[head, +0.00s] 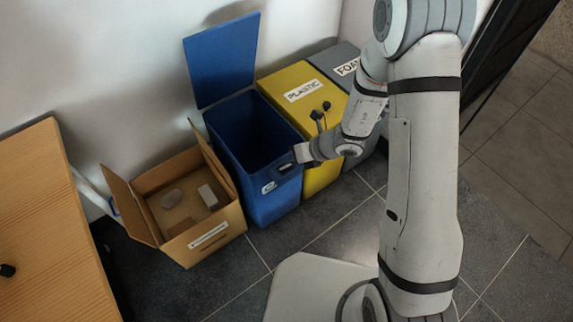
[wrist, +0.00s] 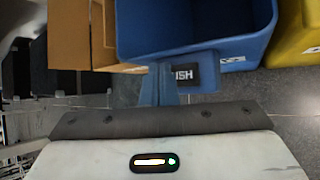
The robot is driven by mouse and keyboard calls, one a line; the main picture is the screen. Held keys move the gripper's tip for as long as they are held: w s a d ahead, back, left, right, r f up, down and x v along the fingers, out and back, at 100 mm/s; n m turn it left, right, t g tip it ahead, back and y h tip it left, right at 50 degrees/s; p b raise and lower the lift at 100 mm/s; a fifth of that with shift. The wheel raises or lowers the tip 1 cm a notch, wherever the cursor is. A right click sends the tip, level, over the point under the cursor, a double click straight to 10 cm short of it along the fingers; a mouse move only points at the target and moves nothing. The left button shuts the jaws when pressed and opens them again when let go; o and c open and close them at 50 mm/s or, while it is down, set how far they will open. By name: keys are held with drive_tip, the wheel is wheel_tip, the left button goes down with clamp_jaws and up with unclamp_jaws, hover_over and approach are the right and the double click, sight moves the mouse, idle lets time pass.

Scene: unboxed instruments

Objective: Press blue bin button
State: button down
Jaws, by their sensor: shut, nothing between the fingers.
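The blue bin (head: 224,143) stands on the floor against the wall with its lid (head: 222,60) raised open. In the wrist view the blue bin (wrist: 225,25) shows its front wall, with a dark button plate (wrist: 185,74) on a blue mount below the rim. The letters "ISH" show on the plate; its left part is hidden. In the head view the dark plate (head: 286,168) shows just below my gripper (head: 301,153). My gripper is shut and empty, right at the plate. I cannot tell whether it touches.
A cardboard box (head: 218,236) with items inside stands open left of the blue bin. The yellow plastic bin (head: 275,80) and a grey foam bin (head: 335,55) stand to the right. A wooden table (head: 50,230) is at the left. Tiled floor in front is clear.

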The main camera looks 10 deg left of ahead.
sight(289, 168)
drive_tip(key=shift+r+p, duration=1.25)
drive_tip(key=shift+r, duration=0.7)
